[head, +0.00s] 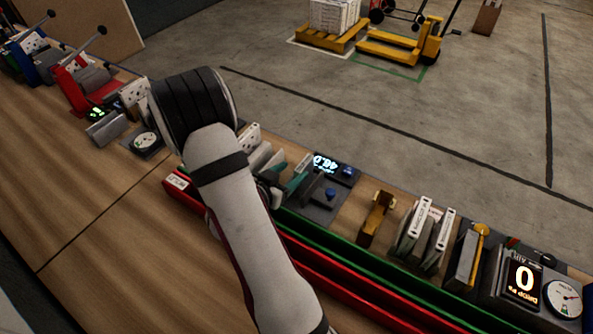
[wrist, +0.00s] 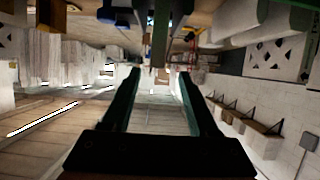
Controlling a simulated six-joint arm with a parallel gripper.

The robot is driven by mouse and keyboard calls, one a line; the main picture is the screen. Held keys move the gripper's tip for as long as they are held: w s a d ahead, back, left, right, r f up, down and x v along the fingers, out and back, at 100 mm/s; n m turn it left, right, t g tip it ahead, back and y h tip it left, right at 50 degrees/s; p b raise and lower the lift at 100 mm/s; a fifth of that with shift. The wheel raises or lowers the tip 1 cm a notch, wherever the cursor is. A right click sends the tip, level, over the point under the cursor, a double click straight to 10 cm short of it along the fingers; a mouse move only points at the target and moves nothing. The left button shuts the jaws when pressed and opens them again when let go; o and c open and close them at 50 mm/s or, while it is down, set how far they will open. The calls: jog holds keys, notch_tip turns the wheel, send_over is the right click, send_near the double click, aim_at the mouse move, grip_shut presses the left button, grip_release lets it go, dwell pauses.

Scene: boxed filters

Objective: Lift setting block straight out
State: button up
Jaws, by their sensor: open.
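My gripper (head: 287,176) is beside the small dark fixture (head: 318,205) that has a lit display and a blue knob (head: 330,193). Its teal fingers are partly hidden behind my wrist in the head view. In the wrist view my gripper (wrist: 160,76) is open, its two fingers apart with nothing clamped between them. Thin upright pieces (wrist: 160,35) show beyond the fingertips, near a blue knob (wrist: 147,22). A grey upright block (head: 311,187) stands on the fixture close to the fingers. I cannot tell for certain that it is the setting block, or whether a finger touches it.
Red and green rails (head: 345,262) run along the bench in front of the fixture. A brown wooden holder (head: 376,218), white boxed filters (head: 415,228) and a dial gauge (head: 562,299) stand to the right. More boxes and a red stand (head: 75,88) are at the left. The near-left bench top (head: 110,235) is clear.

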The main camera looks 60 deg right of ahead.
aim_at(310, 160)
jog(key=x, duration=0.9)
jog(key=shift+s+d+f, duration=0.15)
jog(key=shift+s+d, duration=0.1)
grip_shut()
dwell(0.9)
